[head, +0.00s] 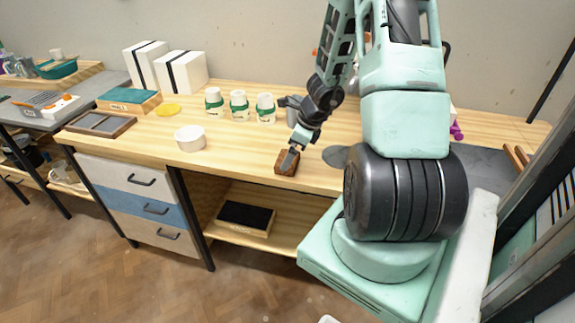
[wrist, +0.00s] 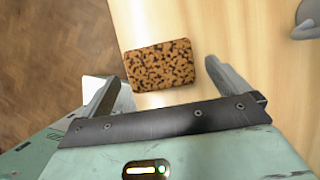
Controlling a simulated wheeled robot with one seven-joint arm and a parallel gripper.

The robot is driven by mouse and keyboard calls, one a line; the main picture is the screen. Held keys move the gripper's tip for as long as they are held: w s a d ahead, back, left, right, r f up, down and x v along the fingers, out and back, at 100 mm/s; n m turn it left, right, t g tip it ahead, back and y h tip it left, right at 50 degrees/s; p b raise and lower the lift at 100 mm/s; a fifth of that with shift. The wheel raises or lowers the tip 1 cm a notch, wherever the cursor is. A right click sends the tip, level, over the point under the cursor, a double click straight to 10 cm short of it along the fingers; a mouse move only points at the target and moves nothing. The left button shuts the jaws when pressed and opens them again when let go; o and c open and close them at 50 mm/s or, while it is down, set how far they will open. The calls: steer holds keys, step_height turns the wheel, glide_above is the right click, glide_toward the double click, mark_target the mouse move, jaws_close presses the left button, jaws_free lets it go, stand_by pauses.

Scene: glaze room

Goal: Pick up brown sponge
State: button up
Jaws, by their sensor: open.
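The brown sponge (head: 283,161) is a small speckled block lying on the wooden workbench near its front edge. I cannot tell how high the fingertips are above the bench.
A white bowl (head: 190,138) stands left of the sponge, and several green-and-white jars (head: 239,105) stand behind it. A grey round thing (head: 335,156) lies to the right. The bench's front edge (head: 230,172) is close, with a shelf holding a black-topped box (head: 245,217) below.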

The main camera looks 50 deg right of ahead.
steer(key=b+x, duration=0.1)
steer(key=x, duration=0.2)
steer(key=shift+w+a+f, duration=0.1)
steer(key=shift+w+f, duration=0.05)
steer(key=shift+f, duration=0.15)
steer(key=c, duration=0.8)
steer(key=shift+c, duration=0.2)
step_height(320, 180, up, 10)
steer(key=p, duration=0.5)
steer(key=shift+o, duration=0.4)
